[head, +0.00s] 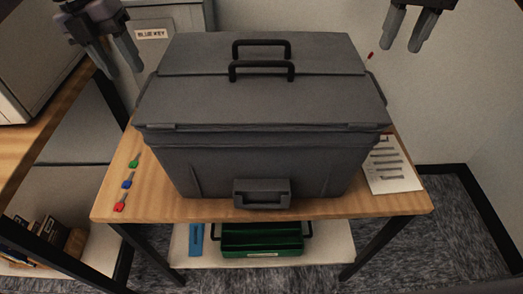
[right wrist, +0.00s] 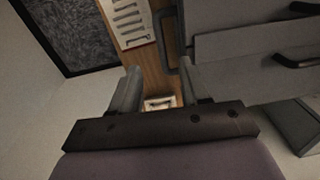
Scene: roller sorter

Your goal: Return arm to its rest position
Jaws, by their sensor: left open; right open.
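My left gripper (head: 122,56) is at the upper left of the head view, open and empty, in the air to the left of the large grey toolbox (head: 250,155). My right gripper (head: 406,45) is at the upper right of the head view, open and empty, in the air to the right of the toolbox. In the right wrist view its two fingers (right wrist: 155,92) stand apart with nothing between them touching. The toolbox is closed, with black handles on its lid, and stands on a wooden table (head: 200,208).
Green, blue and red keys (head: 127,181) lie on the table's left side. A printed sheet (head: 390,166) lies at its right. A green box (head: 262,240) sits on the lower shelf. A cabinet labelled BLUE KEY (head: 172,20) stands behind. A wooden surface (head: 30,145) is at left.

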